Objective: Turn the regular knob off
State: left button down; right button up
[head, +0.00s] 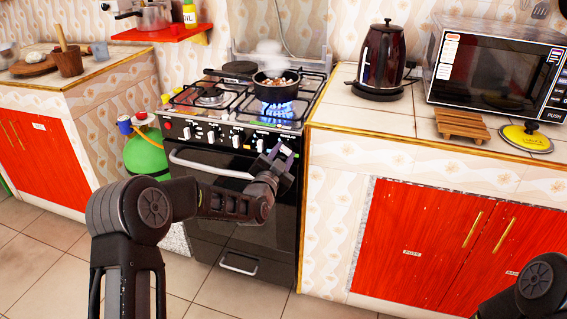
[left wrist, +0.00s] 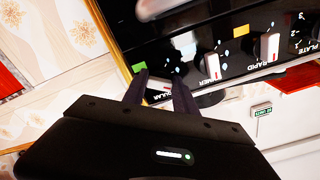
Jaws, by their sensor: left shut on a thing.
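The stove (head: 235,175) has a row of white knobs on its black front panel. My left gripper (head: 284,150) is at the right end of this panel, its jaws closed around the regular knob, which the fingers mostly hide. In the left wrist view, my left gripper (left wrist: 161,88) reaches the panel at a partly covered label ending in "GULAR". The knob by the "RAPID" label (left wrist: 265,62) is to its right. A blue flame (head: 278,112) burns under a small steaming pan (head: 276,88) on the front right burner. My right gripper is outside the view.
A green gas cylinder (head: 146,155) stands left of the stove. The counter on the right holds a kettle (head: 383,60), a microwave (head: 495,72), a wooden trivet (head: 461,125) and a yellow lid (head: 526,137). Red cabinets (head: 420,240) are below. The floor before the oven is open.

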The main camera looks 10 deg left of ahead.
pick_arm(q)
jog(key=m+b, duration=0.1)
jog(key=m, duration=0.1)
jog(key=m+b, duration=0.1)
jog(key=shift+f+m+b, duration=0.2)
jog(key=shift+m+b, duration=0.2)
jog(key=m+b, duration=0.1)
jog(key=m, duration=0.1)
jog(key=shift+a+r+m+b, duration=0.1)
jog(key=shift+m+b, duration=0.2)
jog(key=shift+b, duration=0.1)
jog(key=shift+m+b, duration=0.5)
jog(key=shift+m, duration=0.4)
jog(key=shift+a+r+m+b, duration=0.15)
jog(key=shift+m+b, duration=0.5)
jog(key=shift+m, duration=0.85)
jog(key=c, duration=1)
grip_release()
jog(key=shift+r, duration=0.1)
